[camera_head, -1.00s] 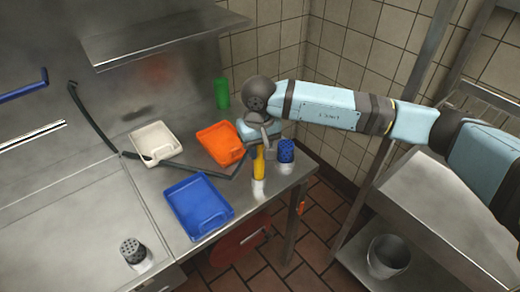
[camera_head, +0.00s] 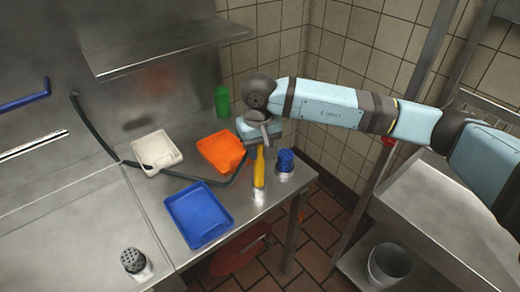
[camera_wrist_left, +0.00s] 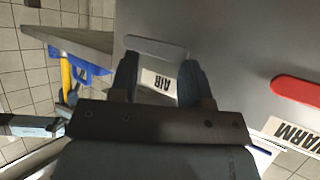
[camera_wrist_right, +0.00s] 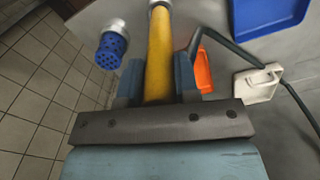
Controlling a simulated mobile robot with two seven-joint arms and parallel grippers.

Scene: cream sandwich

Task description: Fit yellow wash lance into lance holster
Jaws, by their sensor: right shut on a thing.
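The yellow wash lance (camera_head: 259,170) is in my right gripper (camera_head: 259,143), over the right end of the steel counter. In the right wrist view the lance (camera_wrist_right: 159,55) runs between the two fingers of my right gripper (camera_wrist_right: 158,88), with a metal end at the top edge. I cannot pick out the lance holster for certain. My left gripper (camera_wrist_left: 158,85) shows only in its wrist view.
A blue tray (camera_head: 198,213), an orange tray (camera_head: 221,150) and a white tray (camera_head: 157,151) lie on the counter. A blue-topped shaker (camera_head: 285,160) stands close right of the lance. A dark hose (camera_head: 93,130) crosses the counter. A green bottle (camera_head: 221,102) stands behind.

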